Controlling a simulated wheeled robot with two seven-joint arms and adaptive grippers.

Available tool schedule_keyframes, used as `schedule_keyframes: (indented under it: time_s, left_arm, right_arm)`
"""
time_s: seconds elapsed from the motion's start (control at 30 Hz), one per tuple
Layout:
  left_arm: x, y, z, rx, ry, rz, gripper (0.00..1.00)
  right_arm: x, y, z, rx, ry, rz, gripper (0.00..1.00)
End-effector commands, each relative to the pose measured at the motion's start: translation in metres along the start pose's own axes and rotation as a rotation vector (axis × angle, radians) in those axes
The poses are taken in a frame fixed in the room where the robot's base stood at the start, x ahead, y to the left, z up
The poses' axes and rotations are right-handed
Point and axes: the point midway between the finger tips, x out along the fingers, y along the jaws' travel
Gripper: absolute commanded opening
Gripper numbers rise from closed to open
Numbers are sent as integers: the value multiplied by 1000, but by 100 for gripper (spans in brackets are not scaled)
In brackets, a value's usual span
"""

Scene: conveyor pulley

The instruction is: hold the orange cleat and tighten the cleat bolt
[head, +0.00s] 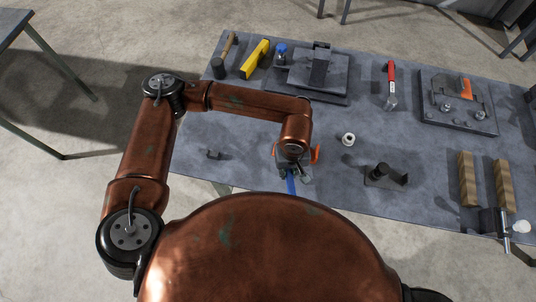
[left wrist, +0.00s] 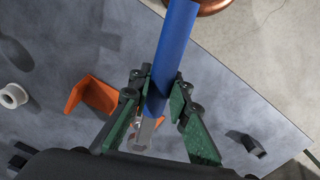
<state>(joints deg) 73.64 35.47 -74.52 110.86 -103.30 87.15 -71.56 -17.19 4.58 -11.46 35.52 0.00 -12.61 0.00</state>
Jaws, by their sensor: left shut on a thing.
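An orange piece (head: 466,88) stands on the dark fixture plate (head: 432,114) at the right, with several bolts around it; I cannot tell which one is the cleat bolt. A second orange, angled piece (left wrist: 92,97) lies on the table beside my left gripper; it also shows in the head view (head: 316,154). My left gripper (left wrist: 162,84) is shut on a blue-handled tool (left wrist: 172,55) with a grey metal end. It is low over the table's near edge; the blue handle shows in the head view (head: 291,184). My right gripper is not in view.
A white ring (head: 348,139) and a black bracket (head: 385,176) stand right of my left gripper. Wooden blocks (head: 467,180) lie at the right. A red-handled tool (head: 391,82), a grey device (head: 319,67), a yellow tool (head: 255,59) and a mallet (head: 218,67) lie farther back.

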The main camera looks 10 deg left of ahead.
Motion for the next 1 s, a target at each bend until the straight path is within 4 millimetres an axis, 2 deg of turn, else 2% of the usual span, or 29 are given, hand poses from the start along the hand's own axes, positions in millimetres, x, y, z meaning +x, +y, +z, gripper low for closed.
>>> schedule_keyframes:
  time_s: [0.13,0.57,0.77,1.0]
  left_arm:
    - [5,11,12,-27,12,-3,0]
    - [6,14,14,-49,14,-4,0]
    - [5,39,10,-211,14,-3,0]
    - [5,81,-6,-534,15,-2,0]
  right_arm:
    - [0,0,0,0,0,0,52]
    - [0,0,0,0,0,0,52]
    - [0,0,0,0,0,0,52]
    - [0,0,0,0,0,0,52]
